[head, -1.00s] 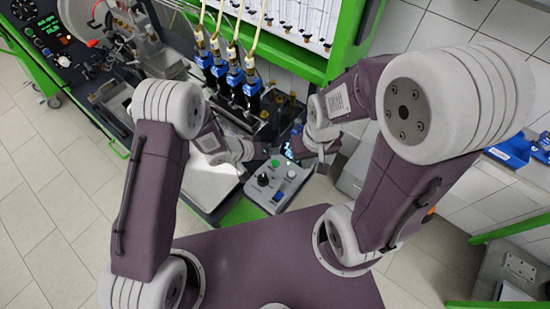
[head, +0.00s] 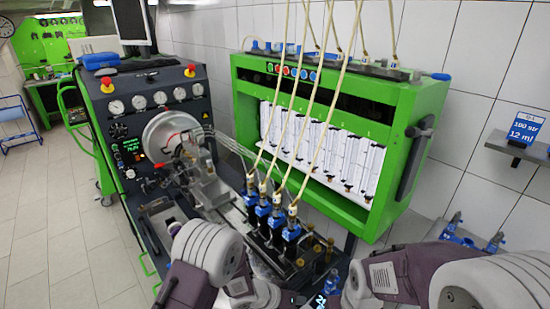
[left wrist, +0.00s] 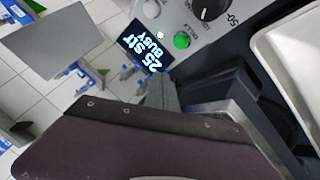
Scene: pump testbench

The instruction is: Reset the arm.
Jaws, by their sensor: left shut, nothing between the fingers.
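My left gripper (head: 270,295) is low in the head view, just below the blue-capped injectors, near the bottom edge. It is shut and holds nothing. My left arm is bent, with its pale elbow joint at the lower left of centre. My right arm comes in from the lower right, and its gripper is cut off by the bottom edge. In the left wrist view, a grey control box (left wrist: 190,22) shows a green button (left wrist: 181,41), a black knob (left wrist: 209,8) and a lit screen (left wrist: 146,40) that seems to read "25 SLT BUSY".
The pump testbench (head: 142,92) with gauges stands at left. Several blue injectors (head: 265,210) with pale hoses stand ahead of my arms. A green cabinet (head: 395,140) of measuring tubes is behind them. A shelf (head: 515,148) holds a sign at right.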

